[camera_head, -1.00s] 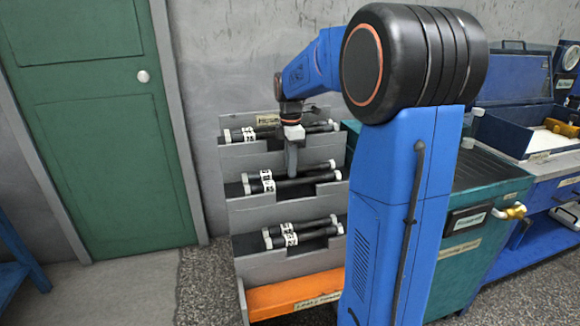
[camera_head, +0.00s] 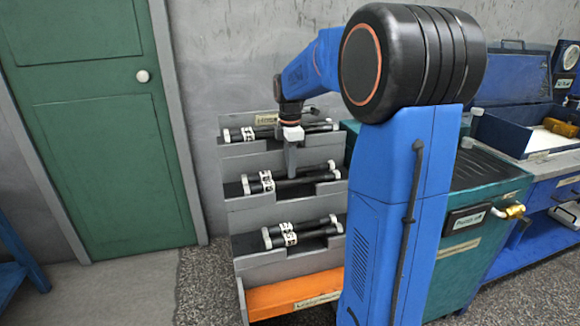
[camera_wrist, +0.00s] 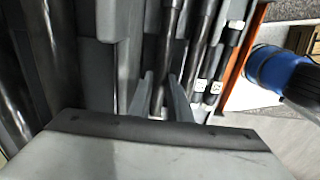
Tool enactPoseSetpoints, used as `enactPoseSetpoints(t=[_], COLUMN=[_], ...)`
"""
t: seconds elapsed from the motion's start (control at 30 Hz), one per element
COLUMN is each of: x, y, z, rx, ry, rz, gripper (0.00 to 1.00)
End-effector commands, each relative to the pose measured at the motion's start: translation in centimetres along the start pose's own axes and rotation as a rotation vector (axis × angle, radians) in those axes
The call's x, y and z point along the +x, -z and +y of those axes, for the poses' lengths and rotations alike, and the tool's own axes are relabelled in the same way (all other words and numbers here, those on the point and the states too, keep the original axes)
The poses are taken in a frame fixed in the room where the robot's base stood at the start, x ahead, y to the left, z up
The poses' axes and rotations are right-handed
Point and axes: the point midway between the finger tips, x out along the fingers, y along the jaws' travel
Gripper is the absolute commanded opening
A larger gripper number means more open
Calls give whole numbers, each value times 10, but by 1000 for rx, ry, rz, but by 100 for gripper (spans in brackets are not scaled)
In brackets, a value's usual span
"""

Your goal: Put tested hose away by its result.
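A grey rack (camera_head: 230,155) holds black hoses with white ends and white labels on three tiers: top hoses (camera_head: 315,128), middle hoses (camera_head: 300,180) and bottom hoses (camera_head: 310,235). The label text is too small to read. My gripper (camera_head: 292,172) points down at the middle tier, its fingers at or just above the hoses there. In the wrist view my gripper (camera_wrist: 159,80) has its two fingers apart, with a dark hose (camera_wrist: 159,98) seen between them. Contact with that hose cannot be made out. Two labelled hoses (camera_wrist: 203,62) show to the right.
An orange bin (camera_head: 290,293) lies at the rack's foot. A teal bench (camera_head: 480,185) stands to the right, with a blue bench and open box (camera_head: 520,130) beyond it. A green door (camera_head: 95,120) is at left. The floor before the door is clear.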

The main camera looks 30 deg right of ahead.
Motion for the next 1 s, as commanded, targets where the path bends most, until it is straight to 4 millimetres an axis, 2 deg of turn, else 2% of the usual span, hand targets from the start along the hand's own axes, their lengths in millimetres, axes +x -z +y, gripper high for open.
enactPoseSetpoints(t=[0.03, 0.1, 0.33, 0.47, 0.67, 1.0], x=[0, 0, 0, -8, -40, -108], y=[0, 0, 0, 0, 0, 0], z=[0, 0, 0, 1, 2, 1], rx=[0, 0, 0, 0, 0, 0], ry=[0, -1, -1, -3, -7, -4], rz=[0, 0, 0, 0, 0, 0], gripper=[27, 39, 39, 39, 39, 39])
